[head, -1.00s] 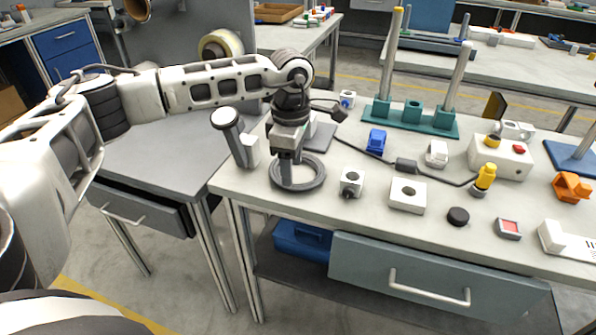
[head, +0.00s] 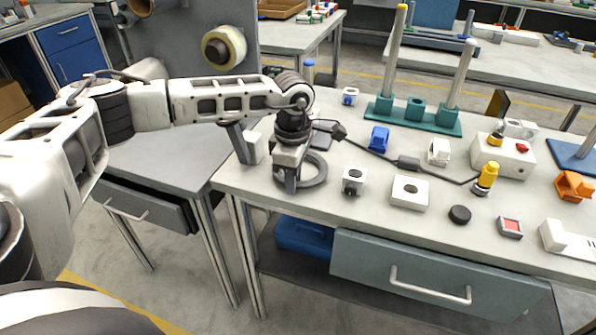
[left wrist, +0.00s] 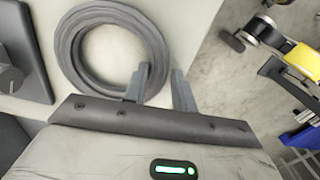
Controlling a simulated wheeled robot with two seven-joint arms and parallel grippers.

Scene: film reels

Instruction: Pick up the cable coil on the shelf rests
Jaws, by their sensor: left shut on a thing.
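The cable coil (head: 319,176) is a dark grey ring lying about flat at the left end of the light workbench (head: 335,193). It also shows in the left wrist view (left wrist: 66,45). My left gripper (head: 289,188) reaches down to the coil's near left side and is shut on its rim. In the left wrist view, its fingers (left wrist: 160,72) stand at the coil's lower right edge, one apparently inside the ring and one outside. I cannot tell any gap between coil and bench. My right gripper is not in view.
A white block with a dark bore (head: 353,181) and a white square block (head: 409,192) stand right of the coil. A black cable with an inline box (head: 407,163) runs behind them. A teal stand (head: 413,115) is farther back.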

